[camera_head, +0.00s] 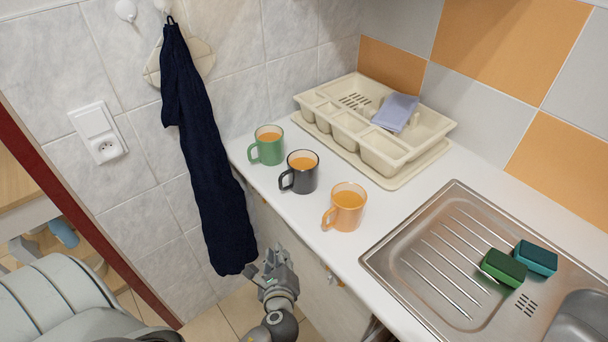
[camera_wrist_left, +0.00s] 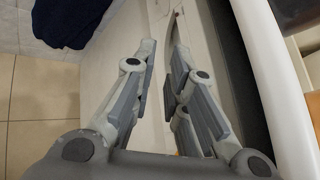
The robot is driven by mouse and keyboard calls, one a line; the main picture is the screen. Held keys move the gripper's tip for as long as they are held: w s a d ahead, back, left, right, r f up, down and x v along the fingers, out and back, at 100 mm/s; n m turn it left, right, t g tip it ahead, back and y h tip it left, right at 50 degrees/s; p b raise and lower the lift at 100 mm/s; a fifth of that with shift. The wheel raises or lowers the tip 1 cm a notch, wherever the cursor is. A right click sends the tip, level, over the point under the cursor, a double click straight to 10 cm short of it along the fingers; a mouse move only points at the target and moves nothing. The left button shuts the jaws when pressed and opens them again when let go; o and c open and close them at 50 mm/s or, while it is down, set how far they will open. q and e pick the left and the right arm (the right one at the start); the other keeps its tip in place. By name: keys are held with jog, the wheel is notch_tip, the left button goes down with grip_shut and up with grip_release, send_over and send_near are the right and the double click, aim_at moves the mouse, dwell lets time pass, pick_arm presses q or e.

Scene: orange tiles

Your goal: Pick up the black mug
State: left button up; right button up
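The black mug (camera_head: 300,172) stands upright on the white counter near its front edge, with an orange-coloured drink inside. Its handle points left. A green mug (camera_head: 267,146) stands behind it to the left, and an orange mug (camera_head: 345,207) stands in front of it to the right. My left gripper (camera_head: 270,264) is below the counter edge, in front of and lower than the black mug, touching none of the mugs. In the left wrist view its fingers (camera_wrist_left: 163,62) are apart with nothing between them. No mug shows in that view. My right gripper is not seen.
A beige dish rack (camera_head: 377,172) with a grey-blue cloth stands behind the mugs. A steel sink (camera_head: 440,262) with green (camera_head: 503,267) and teal (camera_head: 536,257) sponges is at the right. A dark blue towel (camera_head: 205,150) hangs on the wall left of the counter.

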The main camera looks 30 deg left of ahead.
aim_at(281, 187)
pick_arm(q)
notch_tip(281, 187, up, 10)
jog(key=a+m+t+y, duration=0.2)
jog(key=y, duration=0.1)
jog(key=w+r+m, duration=0.1)
jog(key=w, duration=0.1)
jog(key=w+r+m+t+p, duration=0.1)
jog(key=w+m, duration=0.3)
jog(key=w, duration=0.1)
jog(key=shift+a+r+t+h, duration=0.3)
jog(key=shift+a+r+t, duration=0.05)
jog(key=shift+r+t, duration=0.05)
jog(key=p+x, duration=0.2)
jog(key=x, duration=0.2)
jog(key=shift+w+a+r, duration=0.1)
jog(key=shift+w, duration=0.2)
jog(key=shift+w+a, duration=0.25)
jog(key=shift+w, duration=0.15)
grip_shut()
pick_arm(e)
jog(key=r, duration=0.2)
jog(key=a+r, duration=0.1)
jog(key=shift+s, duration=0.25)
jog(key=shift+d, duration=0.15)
